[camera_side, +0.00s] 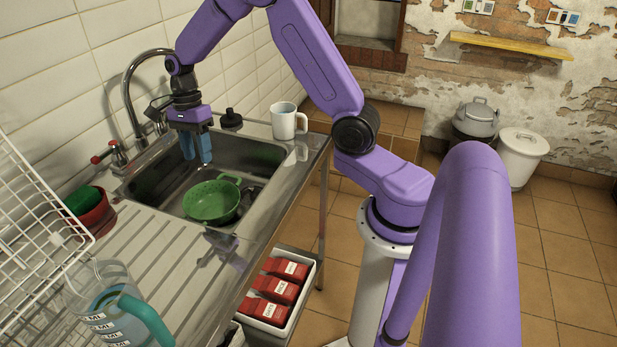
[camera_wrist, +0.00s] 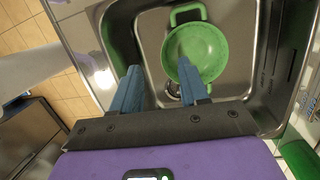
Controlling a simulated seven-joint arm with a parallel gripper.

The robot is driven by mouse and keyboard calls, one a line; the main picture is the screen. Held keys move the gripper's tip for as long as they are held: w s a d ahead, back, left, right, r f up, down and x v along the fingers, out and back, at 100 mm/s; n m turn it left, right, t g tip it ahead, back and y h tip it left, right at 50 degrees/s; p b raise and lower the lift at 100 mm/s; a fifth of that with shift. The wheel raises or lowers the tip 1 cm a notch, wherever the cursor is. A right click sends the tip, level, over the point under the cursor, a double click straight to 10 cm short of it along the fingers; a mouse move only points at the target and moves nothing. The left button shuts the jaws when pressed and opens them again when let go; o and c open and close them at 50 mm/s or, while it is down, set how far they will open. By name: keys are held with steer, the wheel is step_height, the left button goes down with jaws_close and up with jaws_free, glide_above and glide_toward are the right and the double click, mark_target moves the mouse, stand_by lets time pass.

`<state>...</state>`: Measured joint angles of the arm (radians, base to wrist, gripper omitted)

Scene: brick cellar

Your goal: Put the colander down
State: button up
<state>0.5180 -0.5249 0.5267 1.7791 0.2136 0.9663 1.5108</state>
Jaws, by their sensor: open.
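The green colander (camera_side: 211,202) sits in the steel sink basin (camera_side: 152,178), toward its near end. In the wrist view the colander (camera_wrist: 205,52) shows its round bowl and a loop handle, lying in the basin near the drain. My gripper (camera_side: 197,161) is over the sink, above and apart from the colander, with its blue fingers pointing down. In the wrist view my gripper (camera_wrist: 158,84) has its two fingers spread with nothing held between them. One fingertip overlaps the colander's edge in that view.
A faucet (camera_side: 133,90) rises behind the basin. A white mug (camera_side: 287,121) and a dark stopper (camera_side: 231,119) stand on the far counter. A red bowl (camera_side: 98,217) with a green item, a wire rack (camera_side: 35,215) and a clear measuring jug (camera_side: 112,305) are at the left.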

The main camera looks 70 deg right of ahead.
steer(key=s+a+r+n+h, duration=0.1)
steer(key=s+a+r+n, duration=0.2)
steer(key=s+a+n, duration=0.35)
steer(key=s+a+r+n, duration=0.3)
steer(key=s+a+n, duration=0.1)
steer(key=s+n, duration=0.55)
steer(key=s+d+n+t, duration=0.1)
steer(key=s+d+n, duration=0.1)
steer(key=s+n, duration=1.3)
steer(key=shift+s+d+r+t+h, duration=0.15)
steer(key=shift+s+r+t+h, duration=0.15)
steer(key=shift+r, duration=0.1)
